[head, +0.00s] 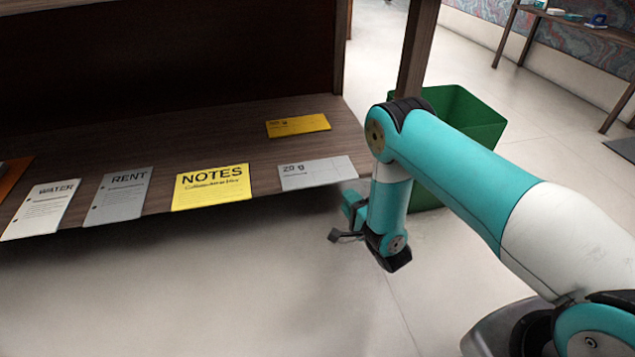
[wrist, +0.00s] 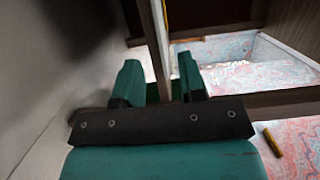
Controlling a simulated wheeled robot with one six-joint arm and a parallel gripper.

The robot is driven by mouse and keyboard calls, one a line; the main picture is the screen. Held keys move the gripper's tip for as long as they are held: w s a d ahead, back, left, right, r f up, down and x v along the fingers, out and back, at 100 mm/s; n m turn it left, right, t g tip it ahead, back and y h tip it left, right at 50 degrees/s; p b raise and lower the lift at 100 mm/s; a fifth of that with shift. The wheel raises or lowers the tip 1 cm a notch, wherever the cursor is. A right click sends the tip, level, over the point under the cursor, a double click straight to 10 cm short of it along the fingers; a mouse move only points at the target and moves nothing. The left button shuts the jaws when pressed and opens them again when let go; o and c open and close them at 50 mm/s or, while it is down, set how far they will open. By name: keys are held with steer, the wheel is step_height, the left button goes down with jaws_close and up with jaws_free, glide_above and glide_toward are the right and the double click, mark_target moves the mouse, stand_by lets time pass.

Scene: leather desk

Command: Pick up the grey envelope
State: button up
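The grey envelope (head: 317,172) appears to be the flat light-grey piece marked "20 g". It lies at the front right of the wooden desk shelf, its near edge at the shelf's front edge. My gripper (head: 343,222) is in front of and below that edge, to the right of the envelope and apart from it. In the wrist view my gripper (wrist: 161,82) has its two teal fingers spread with nothing held between them. I cannot make out the envelope in the wrist view.
A yellow piece (head: 298,125) lies behind the envelope. To its left are a yellow NOTES sheet (head: 211,188), a grey RENT sheet (head: 118,196) and a WATER sheet (head: 40,209). Floor in front is clear.

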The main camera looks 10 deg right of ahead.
mark_target(329, 180)
steer(key=b+x, duration=0.1)
steer(key=x, duration=0.1)
steer(key=b+x, duration=0.1)
steer(key=x, duration=0.1)
steer(key=b+x, duration=0.2)
steer(key=shift+w+f, duration=0.2)
steer(key=shift+f, duration=0.15)
steer(key=shift+w+a+r+b, duration=0.1)
steer(key=shift+w+r+b, duration=0.1)
steer(key=shift+w, duration=0.2)
steer(key=shift+w+a+r+b, duration=0.1)
steer(key=shift+w+b, duration=0.1)
steer(key=shift+w, duration=0.2)
jaws_close()
